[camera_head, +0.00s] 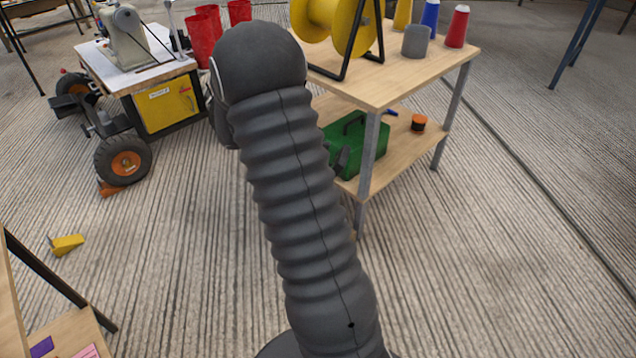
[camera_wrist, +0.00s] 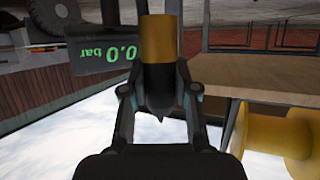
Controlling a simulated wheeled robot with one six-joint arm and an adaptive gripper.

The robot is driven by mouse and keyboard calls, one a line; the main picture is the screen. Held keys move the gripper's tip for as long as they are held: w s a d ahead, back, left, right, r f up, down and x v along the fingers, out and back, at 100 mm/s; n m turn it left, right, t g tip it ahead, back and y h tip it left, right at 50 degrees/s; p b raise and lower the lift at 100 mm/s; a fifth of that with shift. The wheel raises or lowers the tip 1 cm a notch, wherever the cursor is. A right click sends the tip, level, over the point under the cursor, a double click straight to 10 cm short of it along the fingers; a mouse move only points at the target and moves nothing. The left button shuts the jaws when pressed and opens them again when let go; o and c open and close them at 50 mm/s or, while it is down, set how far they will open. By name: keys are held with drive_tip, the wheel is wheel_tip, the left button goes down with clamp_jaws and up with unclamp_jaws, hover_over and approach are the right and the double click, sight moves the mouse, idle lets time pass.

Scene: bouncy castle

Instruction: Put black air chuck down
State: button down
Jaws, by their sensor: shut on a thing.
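In the wrist view my gripper (camera_wrist: 160,88) is shut on a piece with an orange-yellow band and a dark pointed end, which I take to be the black air chuck (camera_wrist: 159,45). A dark box with a green "0.0 bar" readout (camera_wrist: 104,52) shows just left of it; I cannot tell whether the two are joined. In the head view my grey ribbed arm fills the middle, and the gripper and the air chuck are hidden behind it.
A wooden two-level table (camera_head: 440,75) stands right, with a yellow reel (camera_head: 312,18), thread cones and grey cup (camera_head: 416,41) on top. A green toolbox (camera_head: 357,148) is below. A wheeled sewing-machine cart (camera_head: 150,75) stands left. A yellow object (camera_head: 68,243) lies on otherwise open floor.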

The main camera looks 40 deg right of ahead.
wheel_tip(320, 180, down, 13)
drive_tip(key=shift+f+b, duration=0.2)
drive_tip(key=shift+b, duration=0.65)
drive_tip(key=c, duration=1.3)
unclamp_jaws()
drive_tip(key=shift+f, duration=0.15)
drive_tip(key=shift+o, duration=0.6)
